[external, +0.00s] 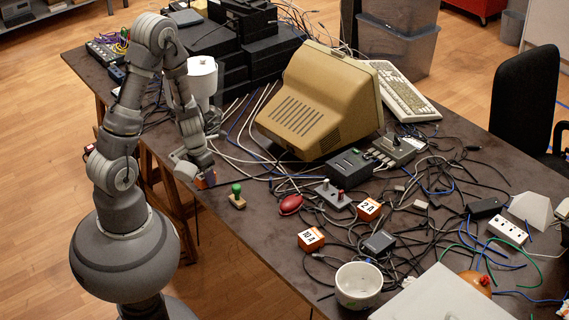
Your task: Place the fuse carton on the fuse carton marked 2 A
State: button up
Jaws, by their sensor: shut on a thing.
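My gripper (203,181) is near the table's left front edge, shut on a small orange fuse carton (207,181). The gripper hides most of that carton, and its marking cannot be read. An orange and white fuse carton marked 2 A (369,209) lies on the table to the right of my gripper, among cables. Another orange and white carton, marked 10 A (311,239), sits nearer the front edge, left of and below the 2 A carton. Both are apart from my gripper.
A green-knobbed stamp (237,195) and a red oval object (290,205) lie between my gripper and the 2 A carton. A switch box (332,195) stands close behind it. A beige monitor (318,100) stands behind, a white bowl (358,285) in front. Loose cables cover much of the table.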

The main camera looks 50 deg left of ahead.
jog(key=shift+r, duration=10.7)
jog(key=w+d+r+m+p, duration=0.2)
jog(key=w+d, duration=0.4)
jog(key=w, duration=0.2)
jog(key=w+d+f+m+h+p, duration=0.15)
jog(key=w+d+m, duration=0.35)
jog(key=d, duration=0.8)
jog(key=w+d+f+m+p, duration=0.1)
jog(key=w+d+m+p, duration=0.15)
jog(key=w+d, duration=0.7)
jog(key=b, duration=0.5)
send_over(371, 206)
jog(key=s+a, duration=0.1)
notch_tip(371, 206, down, 19)
jog(key=shift+f, duration=0.15)
jog(key=shift+w+d, duration=0.25)
jog(key=shift+w, duration=0.15)
notch_tip(371, 206, down, 4)
jog(key=shift+r+b, duration=0.2)
jog(key=shift+b, duration=0.75)
jog(key=shift+r, duration=0.2)
jog(key=shift+f, duration=0.15)
